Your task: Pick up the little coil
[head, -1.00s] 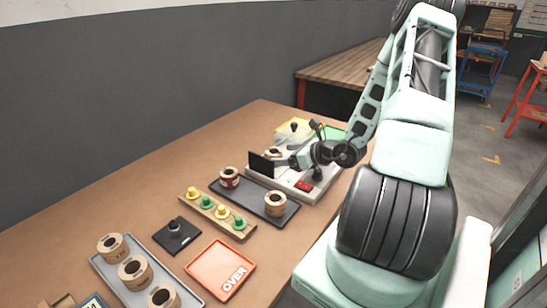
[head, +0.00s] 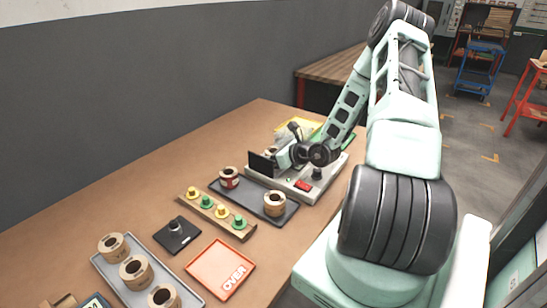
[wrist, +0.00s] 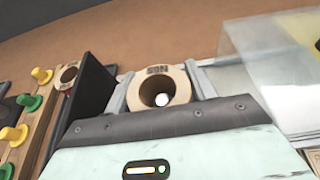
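A small cardboard-brown coil (wrist: 160,86) with a dark printed label and a round central hole sits between the two grey fingers of my gripper (wrist: 160,80) in the wrist view. The fingers stand on either side of it, very near its walls. I cannot tell whether they touch it. In the head view my gripper (head: 280,157) is low over the grey tester (head: 306,184), behind its black upright panel (head: 261,164). The coil there is mostly hidden by the gripper and the panel.
A dark tray (head: 252,201) holds a red-labelled coil (head: 229,178) and a brown coil (head: 274,203). Yellow and green pegs stand on a wooden strip (head: 219,216). A red OVER tray (head: 220,268), a black block (head: 177,234) and a grey tray of coils (head: 147,279) are nearer.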

